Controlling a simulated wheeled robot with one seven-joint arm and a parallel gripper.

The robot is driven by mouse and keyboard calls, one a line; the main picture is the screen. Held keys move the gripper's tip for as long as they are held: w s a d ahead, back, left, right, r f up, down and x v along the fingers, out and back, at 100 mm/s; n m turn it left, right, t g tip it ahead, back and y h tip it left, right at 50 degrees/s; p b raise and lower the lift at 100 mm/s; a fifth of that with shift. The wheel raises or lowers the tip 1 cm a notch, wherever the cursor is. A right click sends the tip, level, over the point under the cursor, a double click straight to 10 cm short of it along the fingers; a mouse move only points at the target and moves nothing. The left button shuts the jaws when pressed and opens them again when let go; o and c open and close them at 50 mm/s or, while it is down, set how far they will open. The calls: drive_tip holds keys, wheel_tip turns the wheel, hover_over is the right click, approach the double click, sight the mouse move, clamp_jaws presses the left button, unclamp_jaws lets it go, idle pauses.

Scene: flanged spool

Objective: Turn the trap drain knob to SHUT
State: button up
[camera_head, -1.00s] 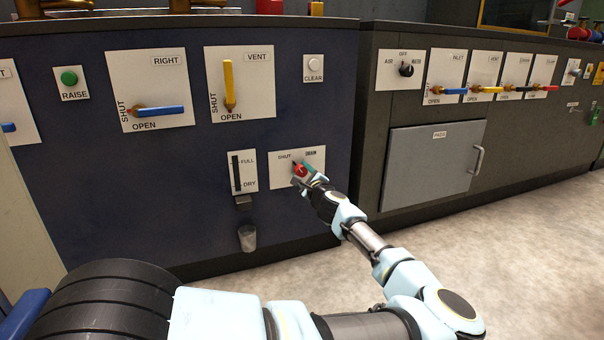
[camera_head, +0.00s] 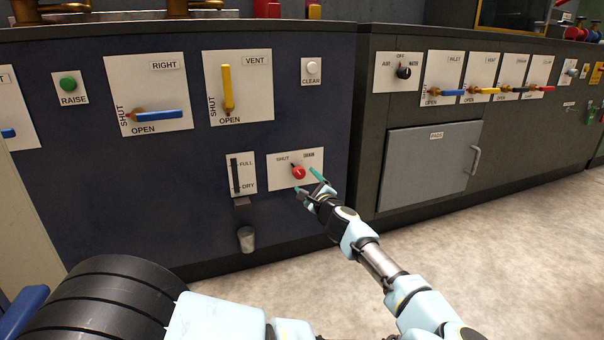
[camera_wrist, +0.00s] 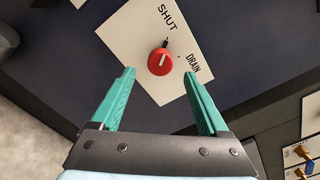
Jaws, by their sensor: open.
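The trap drain knob (camera_head: 298,173) is red and sits on a white plate (camera_head: 280,181) low on the blue cabinet. In the wrist view the knob (camera_wrist: 158,64) has a white line and a dark tip pointing to the SHUT label (camera_wrist: 167,17).
A FULL/DRY gauge (camera_head: 242,174) is left of the plate, with a metal cup (camera_head: 246,239) below it. Lever panels marked RIGHT (camera_head: 150,93) and VENT (camera_head: 238,86) are above. The floor (camera_head: 455,225) at right is clear.

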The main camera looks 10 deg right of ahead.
drive_tip(key=shift+s+d+p, duration=0.15)
drive_tip(key=shift+s+p, duration=0.1)
drive_tip(key=shift+s, duration=0.9)
drive_tip(key=shift+s+d+p, duration=0.15)
drive_tip(key=shift+s+p, duration=0.05)
drive_tip(key=shift+s, duration=0.9)
drive_tip(key=a+f+n+g+y+p, duration=0.1)
drive_tip(key=a+f+n+g+y, duration=0.25)
drive_tip(key=a, duration=0.75)
drive_tip(key=a+f+n+g+y+p, duration=0.1)
drive_tip(key=a+n+g+y, duration=0.4)
drive_tip(key=a, duration=0.6)
drive_tip(key=s+a+f+n+g+h+p, duration=0.1)
drive_tip(key=s+a+n+g+h, duration=0.1)
drive_tip(key=s+a+n+g, duration=0.4)
drive_tip(key=s+a+f+n+g+h+p, duration=0.1)
drive_tip(key=s+a+n+g+h, duration=0.15)
drive_tip(key=s, duration=0.55)
drive_tip(key=s+d+r+n+t+h+p, duration=0.1)
drive_tip(key=s+r+n+h, duration=0.25)
drive_tip(key=r, duration=0.75)
drive_tip(key=s+d+r+n+h+p, duration=0.1)
drive_tip(key=s+r+n+h+p, duration=0.3)
drive_tip(key=r, duration=0.8)
wheel_tip(320, 180, up, 37)
drive_tip(key=m+y+p, duration=0.1)
drive_tip(key=p, duration=3.4)
drive_tip(key=shift+s+d+r+p, duration=0.15)
drive_tip(key=shift+s+d+p, duration=0.05)
drive_tip(key=shift+d+p, duration=0.1)
